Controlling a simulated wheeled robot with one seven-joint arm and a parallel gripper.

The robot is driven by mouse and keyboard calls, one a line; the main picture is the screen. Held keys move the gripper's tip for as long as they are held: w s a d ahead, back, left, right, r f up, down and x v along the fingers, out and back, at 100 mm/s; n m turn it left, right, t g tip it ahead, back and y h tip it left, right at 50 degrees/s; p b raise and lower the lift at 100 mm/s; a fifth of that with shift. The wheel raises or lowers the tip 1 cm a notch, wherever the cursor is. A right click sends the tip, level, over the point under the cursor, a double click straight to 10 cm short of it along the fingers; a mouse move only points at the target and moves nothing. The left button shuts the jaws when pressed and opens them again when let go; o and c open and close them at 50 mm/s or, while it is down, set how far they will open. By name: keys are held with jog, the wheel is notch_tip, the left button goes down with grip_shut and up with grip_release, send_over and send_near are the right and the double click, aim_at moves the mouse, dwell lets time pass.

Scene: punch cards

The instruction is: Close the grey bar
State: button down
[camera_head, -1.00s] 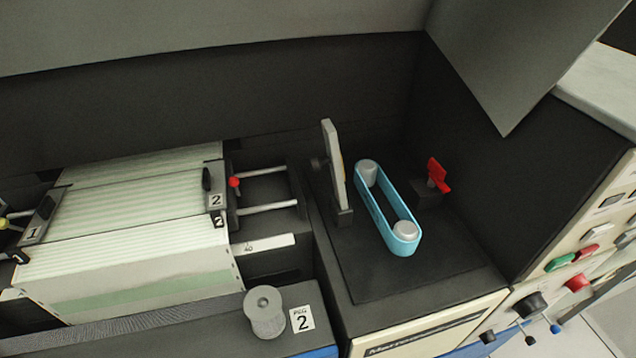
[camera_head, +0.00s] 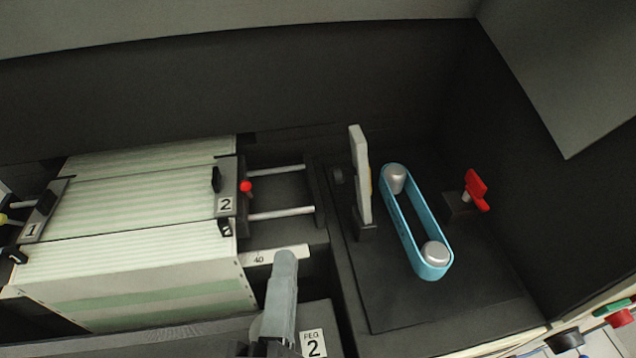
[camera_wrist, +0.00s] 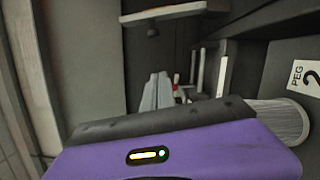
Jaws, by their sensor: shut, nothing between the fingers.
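The grey bar (camera_head: 360,178) stands upright at a dark bracket on the black panel, just left of the blue belt (camera_head: 408,222), in the head view. My gripper (camera_head: 286,258) rises from the bottom of the head view, in front and left of the bar and apart from it. Its fingers are together and empty. In the wrist view, the grey fingers (camera_wrist: 158,90) show past my purple wrist housing. A pale flat piece lies at the top of that view; I cannot tell whether it is the grey bar.
A red lever (camera_head: 477,188) stands right of the belt. Striped card stock (camera_head: 130,240) fills the left, with rails (camera_head: 280,212) beside it. The peg 2 label (camera_head: 313,344) is near my gripper; the ribbed peg (camera_wrist: 278,120) shows in the wrist view. A dark wall rises behind.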

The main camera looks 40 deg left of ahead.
jog(key=w+a+r+p, duration=0.1)
jog(key=w+a+p, duration=0.2)
jog(key=w, duration=0.8)
jog(key=shift+a+r+p, duration=0.25)
jog(key=shift+a+p, duration=0.05)
jog(key=shift+p, duration=0.25)
jog(key=shift+w, duration=0.1)
